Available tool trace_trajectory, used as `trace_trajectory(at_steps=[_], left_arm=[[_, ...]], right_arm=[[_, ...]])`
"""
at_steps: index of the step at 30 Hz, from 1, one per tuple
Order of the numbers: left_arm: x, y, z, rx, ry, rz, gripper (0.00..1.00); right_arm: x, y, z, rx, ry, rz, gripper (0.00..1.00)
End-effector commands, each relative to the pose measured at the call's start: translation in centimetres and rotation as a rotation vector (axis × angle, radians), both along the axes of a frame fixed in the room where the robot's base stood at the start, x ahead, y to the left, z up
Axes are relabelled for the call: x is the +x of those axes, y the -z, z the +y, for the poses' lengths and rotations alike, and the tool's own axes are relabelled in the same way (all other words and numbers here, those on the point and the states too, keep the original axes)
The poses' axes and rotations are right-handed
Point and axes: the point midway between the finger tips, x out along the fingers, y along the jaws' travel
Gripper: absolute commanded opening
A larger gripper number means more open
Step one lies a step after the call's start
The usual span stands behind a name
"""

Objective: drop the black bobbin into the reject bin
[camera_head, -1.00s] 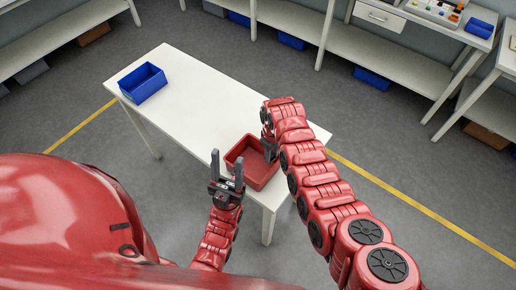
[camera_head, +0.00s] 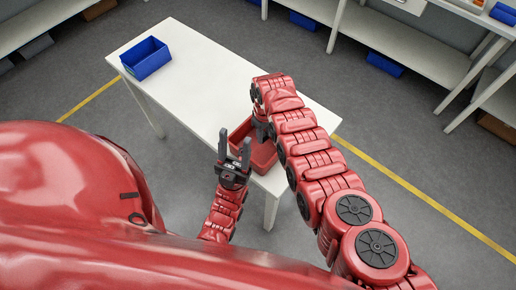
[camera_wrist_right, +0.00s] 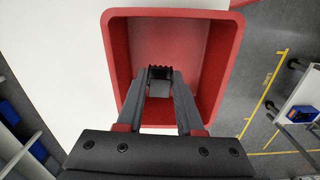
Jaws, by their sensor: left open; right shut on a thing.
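The red reject bin (camera_head: 266,155) sits open on the near right end of the white table in the head view. It also shows below my right gripper in the right wrist view (camera_wrist_right: 122,60). My right gripper (camera_wrist_right: 161,80) is shut on the black bobbin (camera_wrist_right: 160,73), which shows between the fingertips over the bin's opening. In the head view my right arm hides the bobbin and part of the bin. My left gripper (camera_head: 235,146) is open and empty, with its fingers pointing up, at the bin's left side.
A blue bin (camera_head: 146,60) stands at the far left end of the white table (camera_head: 195,75). The tabletop between the two bins is clear. Shelves with blue bins (camera_head: 385,64) line the back, beyond open grey floor.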

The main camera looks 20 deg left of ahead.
Motion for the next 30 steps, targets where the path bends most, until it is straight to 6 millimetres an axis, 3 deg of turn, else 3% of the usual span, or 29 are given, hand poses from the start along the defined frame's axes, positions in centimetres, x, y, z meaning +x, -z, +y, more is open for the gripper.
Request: trace_trajectory(at_steps=[5,6,11,23,30], left_arm=[[0.0,-0.1,0.0,0.0,0.0,0.0,0.5],[0.0,-0.1,0.0,0.0,0.0,0.0,0.5],[0.0,-0.1,0.0,0.0,0.0,0.0,0.5],[0.0,0.0,0.0,0.0,0.0,0.0,0.5],[0.0,0.3,0.0,0.0,0.0,0.0,0.5]], right_arm=[[0.0,-0.1,0.0,0.001,0.0,0.0,0.0],[0.0,-0.1,0.0,0.001,0.0,0.0,0.43],[0.0,-0.1,0.0,0.001,0.0,0.0,0.71],[0.1,-0.4,0.1,0.002,-0.001,-0.004,0.71],[0.1,-1.9,0.1,0.001,-0.002,-0.003,0.71]])
